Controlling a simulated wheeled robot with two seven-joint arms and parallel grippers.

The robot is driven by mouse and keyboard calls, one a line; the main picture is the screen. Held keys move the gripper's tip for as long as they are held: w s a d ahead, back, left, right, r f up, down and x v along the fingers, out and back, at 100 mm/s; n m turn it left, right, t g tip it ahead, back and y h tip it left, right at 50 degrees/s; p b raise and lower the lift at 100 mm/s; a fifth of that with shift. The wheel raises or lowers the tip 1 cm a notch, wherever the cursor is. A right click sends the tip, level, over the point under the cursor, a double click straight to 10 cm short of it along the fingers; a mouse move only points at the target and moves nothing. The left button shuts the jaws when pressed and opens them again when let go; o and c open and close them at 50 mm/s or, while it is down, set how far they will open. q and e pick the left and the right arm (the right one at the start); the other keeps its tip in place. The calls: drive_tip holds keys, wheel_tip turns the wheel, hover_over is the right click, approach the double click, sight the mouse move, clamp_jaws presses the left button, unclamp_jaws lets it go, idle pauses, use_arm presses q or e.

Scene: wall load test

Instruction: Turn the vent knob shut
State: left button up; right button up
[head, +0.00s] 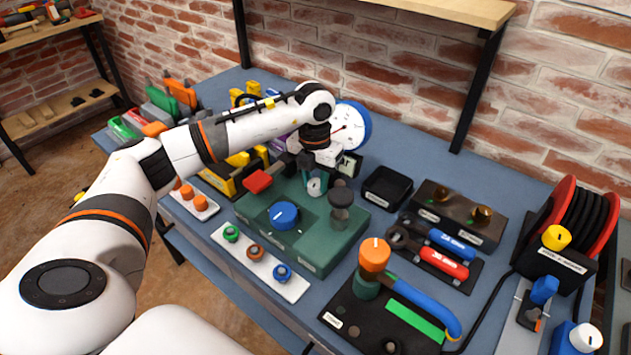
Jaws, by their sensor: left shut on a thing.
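The green test unit (335,250) stands on the blue bench. On its top are a large blue knob (284,215) with a white pointer line, a red lever (258,181), a dark-topped post (341,208) and a small grey knob (316,187) with a light mark, apparently the vent knob. My left gripper (316,172) comes down over the back of the unit and is shut on this small knob. The wrist hides most of the fingers and part of the knob. A white round dial gauge (349,127) with a blue rim stands behind the wrist. My right gripper is not in view.
A black tray (388,188) and a dark box with brass knobs (452,214) stand right of the unit. A white strip with three small knobs (262,262) lies in front. An orange-topped knob (374,254) and a hose reel (575,230) are further right.

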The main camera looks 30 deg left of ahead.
sight(315, 181)
use_arm(q)
drive_tip(key=shift+m+b, duration=0.4)
drive_tip(key=shift+m, duration=1.2)
drive_tip(key=shift+r, duration=0.1)
drive_tip(key=o, duration=1)
wheel_tip(315, 181, up, 12)
drive_tip(key=shift+a+b, duration=0.1)
drive_tip(key=shift+b, duration=0.35)
